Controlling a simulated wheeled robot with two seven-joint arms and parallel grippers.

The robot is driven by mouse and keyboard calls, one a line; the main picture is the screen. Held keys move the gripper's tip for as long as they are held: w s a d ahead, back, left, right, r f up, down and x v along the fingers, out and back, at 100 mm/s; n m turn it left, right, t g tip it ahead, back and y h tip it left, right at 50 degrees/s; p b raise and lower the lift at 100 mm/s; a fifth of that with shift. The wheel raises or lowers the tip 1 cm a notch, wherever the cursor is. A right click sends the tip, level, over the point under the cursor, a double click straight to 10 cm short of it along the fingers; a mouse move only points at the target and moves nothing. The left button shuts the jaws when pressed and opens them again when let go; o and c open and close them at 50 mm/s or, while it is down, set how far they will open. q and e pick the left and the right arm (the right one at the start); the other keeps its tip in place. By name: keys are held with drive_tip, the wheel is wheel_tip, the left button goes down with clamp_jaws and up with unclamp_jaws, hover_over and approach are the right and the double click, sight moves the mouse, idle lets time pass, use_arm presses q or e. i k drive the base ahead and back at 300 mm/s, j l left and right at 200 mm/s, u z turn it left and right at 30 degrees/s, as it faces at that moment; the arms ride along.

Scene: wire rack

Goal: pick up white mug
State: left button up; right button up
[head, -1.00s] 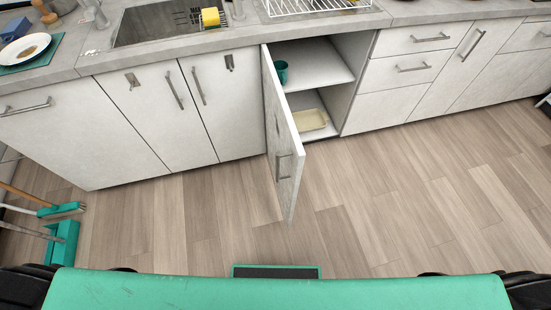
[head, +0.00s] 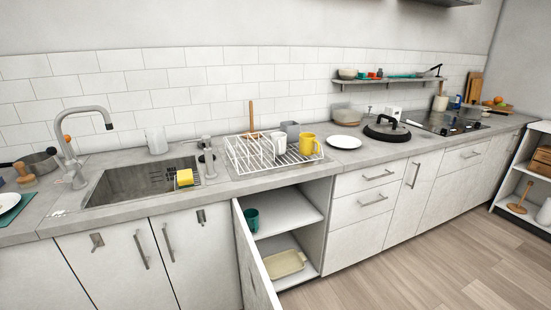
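A white mug (head: 279,142) appears to stand in the white wire rack (head: 236,156) on the counter, partly behind the rack's wires. A yellow mug (head: 308,146) is to its right and a grey cup (head: 290,130) is just behind it. A wooden utensil handle rises at the rack's back. Neither of my grippers is in the head view.
A cabinet door (head: 252,262) stands open below the rack; a green mug (head: 252,219) and a beige tray (head: 285,264) are inside. The sink (head: 135,187) with a yellow sponge (head: 185,178) is left of the rack. A white plate (head: 344,142) lies to its right.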

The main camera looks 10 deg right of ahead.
sight(278, 139)
drive_tip(key=i+l+u, duration=0.15)
drive_tip(key=u, duration=0.2)
drive_tip(key=l+u, duration=0.35)
drive_tip(key=i+l+u, duration=0.15)
drive_tip(key=u, duration=0.2)
drive_tip(key=k+l, duration=0.1)
drive_tip(key=l, duration=0.45)
drive_tip(key=l+u, duration=0.1)
drive_tip(key=l, duration=0.45)
drive_tip(key=k+l, duration=0.15)
drive_tip(key=l, duration=0.35)
drive_tip(key=l+u, duration=0.55)
drive_tip(key=u, duration=0.2)
